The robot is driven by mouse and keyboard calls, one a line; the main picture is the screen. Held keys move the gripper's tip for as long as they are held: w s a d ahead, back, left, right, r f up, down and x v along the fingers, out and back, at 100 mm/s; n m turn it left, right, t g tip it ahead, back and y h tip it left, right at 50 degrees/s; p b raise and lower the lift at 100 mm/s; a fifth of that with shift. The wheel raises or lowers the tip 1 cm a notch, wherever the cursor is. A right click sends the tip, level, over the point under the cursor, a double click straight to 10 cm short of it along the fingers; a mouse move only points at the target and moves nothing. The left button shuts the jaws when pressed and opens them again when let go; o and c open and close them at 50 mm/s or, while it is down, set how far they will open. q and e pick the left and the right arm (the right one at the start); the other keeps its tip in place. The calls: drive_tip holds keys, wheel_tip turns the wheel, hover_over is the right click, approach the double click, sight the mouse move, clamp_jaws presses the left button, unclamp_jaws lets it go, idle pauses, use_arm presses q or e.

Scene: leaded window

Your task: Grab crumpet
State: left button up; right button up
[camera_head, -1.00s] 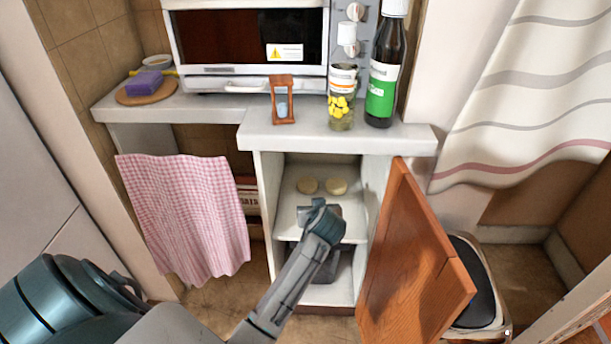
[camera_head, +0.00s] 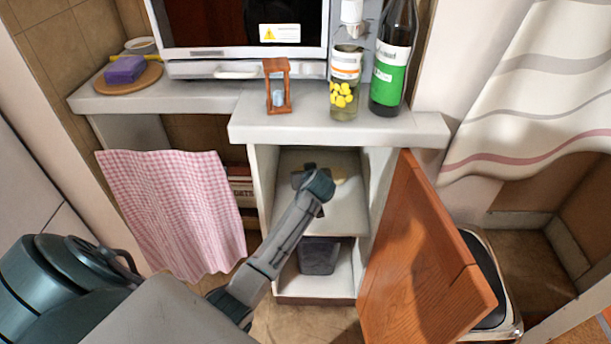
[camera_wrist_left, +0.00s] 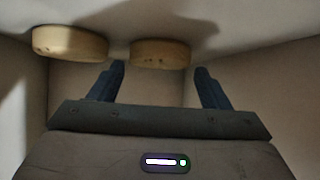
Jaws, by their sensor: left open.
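Two pale round crumpets lie on the upper shelf inside the open cabinet. In the left wrist view, one crumpet (camera_wrist_left: 160,53) is just beyond my left gripper's fingertips, roughly in line with the gap between them. The other crumpet (camera_wrist_left: 70,43) is to the left, outside that gap. In the head view, one crumpet (camera_head: 340,174) shows partly, right of my gripper; the other is mostly hidden behind the gripper. My left gripper (camera_wrist_left: 158,72) is open and empty inside the cabinet; it also shows in the head view (camera_head: 304,171). My right gripper is not in view.
The wooden cabinet door (camera_head: 420,255) stands open on the right. A dark container (camera_head: 319,254) sits on the lower shelf. An hourglass (camera_head: 278,87), a jar (camera_head: 344,88) and a bottle (camera_head: 391,65) stand on the counter above. A checked cloth (camera_head: 177,205) hangs at left.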

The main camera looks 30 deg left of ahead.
use_arm(q)
drive_tip(key=x, duration=0.2)
drive_tip(key=shift+w+a+f, duration=0.2)
drive_tip(key=shift+a+f, duration=0.05)
drive_tip(key=c, duration=0.6)
drive_tip(key=shift+r, duration=0.1)
drive_tip(key=shift+c, duration=0.2)
